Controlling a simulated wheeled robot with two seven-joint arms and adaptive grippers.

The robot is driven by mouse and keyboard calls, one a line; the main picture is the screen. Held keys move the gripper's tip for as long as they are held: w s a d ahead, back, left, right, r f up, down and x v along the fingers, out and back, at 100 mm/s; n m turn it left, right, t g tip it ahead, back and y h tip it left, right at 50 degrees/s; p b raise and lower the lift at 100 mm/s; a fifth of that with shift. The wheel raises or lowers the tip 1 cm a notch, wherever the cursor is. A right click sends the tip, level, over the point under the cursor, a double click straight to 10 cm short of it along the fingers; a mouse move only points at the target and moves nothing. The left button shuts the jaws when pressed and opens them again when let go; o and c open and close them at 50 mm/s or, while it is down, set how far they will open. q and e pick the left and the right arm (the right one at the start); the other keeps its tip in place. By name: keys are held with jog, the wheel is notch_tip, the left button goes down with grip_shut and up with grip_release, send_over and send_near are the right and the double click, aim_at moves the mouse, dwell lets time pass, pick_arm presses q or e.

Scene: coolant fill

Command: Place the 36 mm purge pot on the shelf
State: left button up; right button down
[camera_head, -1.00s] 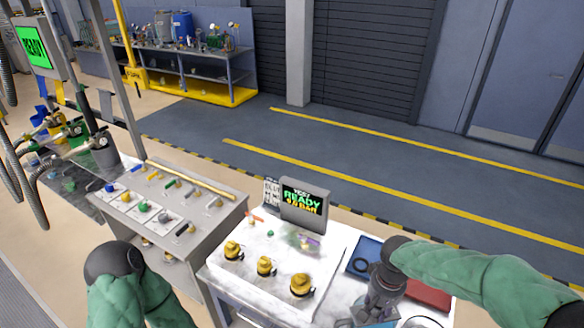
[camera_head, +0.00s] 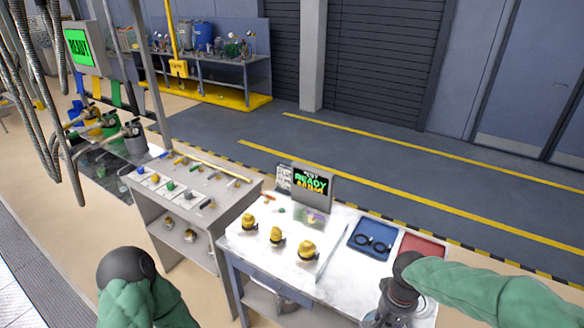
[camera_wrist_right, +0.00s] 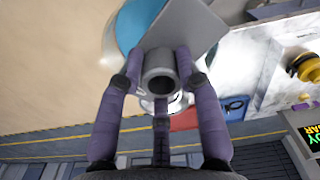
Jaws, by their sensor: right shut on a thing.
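In the right wrist view, my right gripper (camera_wrist_right: 160,100) has its purple fingers closed around a grey hollow cylinder (camera_wrist_right: 158,65), which looks like the purge pot; its open round end faces the camera. Its size cannot be read. In the head view, my right gripper (camera_head: 385,318) is at the bottom edge, by the front right of the white bench, and what it holds is largely hidden. A shelf (camera_head: 175,228) shows under the grey cart at left, with small brass-coloured fittings on it. Another shelf (camera_head: 262,300) shows under the white bench. My left gripper is out of view.
The white bench (camera_head: 345,275) carries several yellow fittings (camera_head: 277,237), a READY display (camera_head: 312,185), a blue tray (camera_head: 370,240) and a red tray (camera_head: 420,245). A grey cart (camera_head: 225,195) with small parts stands left of it. Clear floor lies beyond.

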jog(key=shift+s+f, duration=0.1)
jog(key=shift+f, duration=0.15)
jog(key=shift+w+a+f+b, duration=0.25)
jog(key=shift+w+f+b, duration=0.45)
jog(key=shift+f+b, duration=0.15)
jog(key=w+a+f+n+b, duration=0.1)
jog(key=w+a+f+b, duration=0.1)
jog(key=f+b, duration=0.4)
jog(key=w+a+f+n+b, duration=0.2)
jog(key=f+b, duration=0.4)
jog(key=f, duration=0.6)
jog(key=shift+w+a+f, duration=0.35)
jog(key=shift+w+a, duration=0.25)
jog(key=shift+a, duration=0.3)
